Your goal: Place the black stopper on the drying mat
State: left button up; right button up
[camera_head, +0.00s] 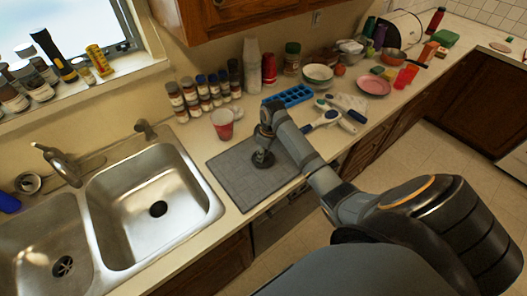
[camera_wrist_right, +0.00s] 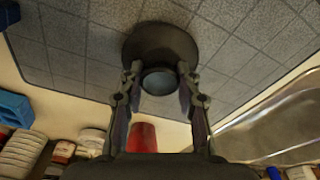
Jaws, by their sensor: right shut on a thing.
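The black stopper (camera_head: 262,159) is a dark round disc with a knob. It is over the grey drying mat (camera_head: 225,170), right of the mat's middle in the head view. My right gripper (camera_head: 265,147) is shut on the stopper from above. In the right wrist view the fingers (camera_wrist_right: 159,80) close on either side of the knob, and the stopper's disc (camera_wrist_right: 160,40) shows against the tiled-pattern mat (camera_wrist_right: 75,45). I cannot tell whether the disc touches the mat. My left gripper is not in view.
A double steel sink (camera_head: 155,205) lies left of the mat. A red cup (camera_head: 222,124) stands just behind the mat, with several spice jars (camera_head: 205,90) beyond. A blue ice tray (camera_head: 289,96) and utensils (camera_head: 325,118) lie behind and right. The mat's left part is bare.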

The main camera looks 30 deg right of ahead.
aim_at(267, 154)
jog(key=shift+f, duration=0.15)
jog(key=o, duration=0.9)
jog(key=shift+w, duration=0.1)
jog(key=shift+o, duration=1)
jog(key=r+b, duration=0.1)
jog(key=r, duration=0.3)
jog(key=s+r+b, duration=0.1)
jog(key=r, duration=0.3)
jog(key=r+b, duration=0.1)
jog(key=r, duration=0.3)
jog(key=shift+s+d+r, duration=0.1)
jog(key=shift+s+d, duration=0.25)
jog(key=shift+d, duration=0.05)
